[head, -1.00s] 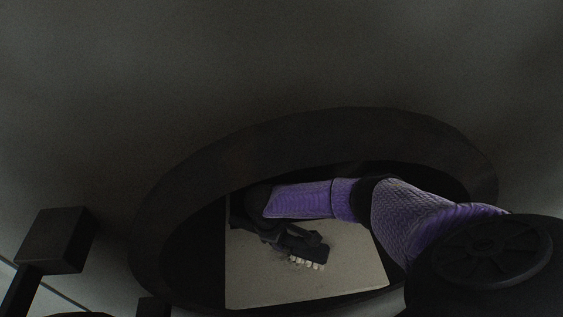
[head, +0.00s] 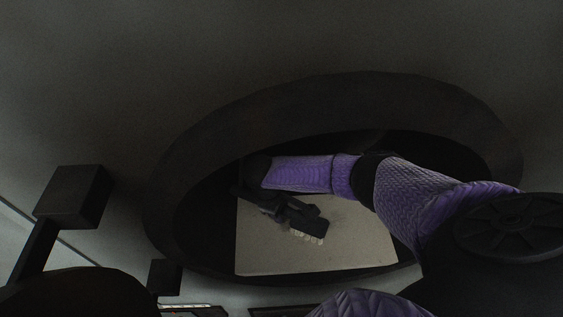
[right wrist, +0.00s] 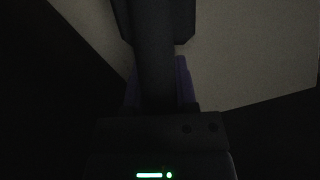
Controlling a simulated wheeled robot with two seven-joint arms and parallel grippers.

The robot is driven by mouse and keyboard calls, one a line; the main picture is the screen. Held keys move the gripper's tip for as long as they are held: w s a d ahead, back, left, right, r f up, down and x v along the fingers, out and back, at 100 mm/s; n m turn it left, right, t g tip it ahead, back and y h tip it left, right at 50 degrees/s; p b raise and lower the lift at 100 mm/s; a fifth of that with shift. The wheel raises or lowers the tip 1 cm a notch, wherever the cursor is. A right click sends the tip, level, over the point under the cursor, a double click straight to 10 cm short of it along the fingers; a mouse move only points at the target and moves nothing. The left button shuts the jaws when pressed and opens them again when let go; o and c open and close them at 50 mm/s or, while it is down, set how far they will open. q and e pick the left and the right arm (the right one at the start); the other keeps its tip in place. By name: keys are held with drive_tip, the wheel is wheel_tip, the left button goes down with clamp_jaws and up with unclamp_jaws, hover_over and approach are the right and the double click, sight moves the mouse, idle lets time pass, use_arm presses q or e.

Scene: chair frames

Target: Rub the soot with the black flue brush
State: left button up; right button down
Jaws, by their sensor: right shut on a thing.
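My right arm reaches through a dark oval opening, and my right gripper (head: 283,211) is shut on the black flue brush (head: 312,226). The brush has a dark block and a row of pale bristles along its lower edge. It is over the pale panel (head: 345,245) inside the opening; I cannot tell whether the bristles touch it. I cannot clearly make out the soot; the brush and gripper may hide it. In the right wrist view a dark, blurred shape stands before the pale panel (right wrist: 260,50). My left gripper is not in view.
A dark block on a bar (head: 74,196) stands at the left, with a smaller dark block (head: 165,277) below the rim. The inside is dim.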

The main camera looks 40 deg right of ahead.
sight(255, 219)
drive_tip(key=shift+w+a+b, duration=0.15)
drive_tip(key=shift+w+a, duration=0.15)
drive_tip(key=shift+a, duration=0.2)
drive_tip(key=shift+w+a+b, duration=0.15)
drive_tip(key=shift+w+a, duration=0.15)
drive_tip(key=shift+a, duration=0.2)
drive_tip(key=shift+w+a+f+b, duration=0.15)
drive_tip(key=shift+w+a+b, duration=0.4)
drive_tip(key=shift+a, duration=0.3)
drive_tip(key=shift+w+a, duration=0.1)
drive_tip(key=shift+a, duration=0.1)
drive_tip(key=shift+a, duration=0.1)
drive_tip(key=shift+w+a+b, duration=0.45)
drive_tip(key=shift+a+b, duration=0.05)
drive_tip(key=shift+a, duration=0.3)
drive_tip(key=shift+r, duration=0.2)
